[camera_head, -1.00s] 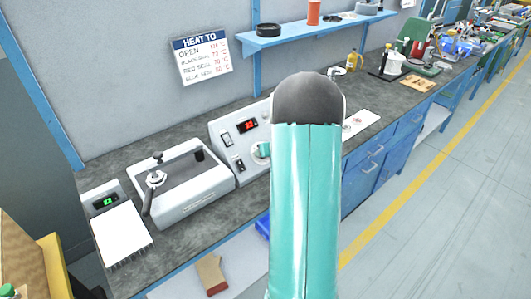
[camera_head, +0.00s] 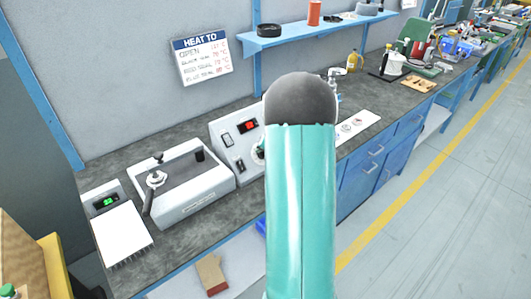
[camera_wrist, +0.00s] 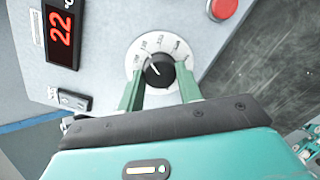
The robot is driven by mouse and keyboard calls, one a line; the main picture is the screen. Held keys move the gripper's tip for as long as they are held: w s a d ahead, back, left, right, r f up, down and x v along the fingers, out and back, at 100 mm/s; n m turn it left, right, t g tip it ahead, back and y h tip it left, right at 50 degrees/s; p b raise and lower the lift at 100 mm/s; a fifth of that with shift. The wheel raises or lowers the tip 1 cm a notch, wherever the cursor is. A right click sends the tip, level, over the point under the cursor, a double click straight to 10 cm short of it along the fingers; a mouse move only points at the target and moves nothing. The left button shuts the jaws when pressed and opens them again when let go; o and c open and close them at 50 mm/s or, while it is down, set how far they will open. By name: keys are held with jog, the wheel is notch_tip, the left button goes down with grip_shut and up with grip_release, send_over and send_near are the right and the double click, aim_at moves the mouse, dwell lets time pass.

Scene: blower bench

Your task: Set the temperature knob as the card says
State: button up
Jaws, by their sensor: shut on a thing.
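The card (camera_head: 202,58) headed "HEAT TO" hangs on the wall; its lines give names with temperatures, too small to read surely. The blower's control box (camera_head: 226,128) stands on the bench below it, with a lit red display (camera_head: 248,126). In the wrist view the display (camera_wrist: 60,35) reads 22 °C, seen sideways. The black temperature knob (camera_wrist: 159,72) has a white pointer line and sits in a white marked dial (camera_wrist: 141,54). My gripper (camera_wrist: 161,77) is shut on the knob, one green finger on each side. In the head view my arm hides most of the knob.
A red button (camera_wrist: 222,8) and a rocker switch (camera_wrist: 70,98) are on the same panel. A grey-white machine with a lever (camera_head: 185,190) stands left of the box. A blue shelf (camera_head: 310,33) is above. The bench right of the box holds a white sheet (camera_head: 358,127).

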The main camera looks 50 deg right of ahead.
dwell(0.3)
jog(key=o, duration=1)
jog(key=v, duration=1.4)
jog(key=shift+w, duration=0.1)
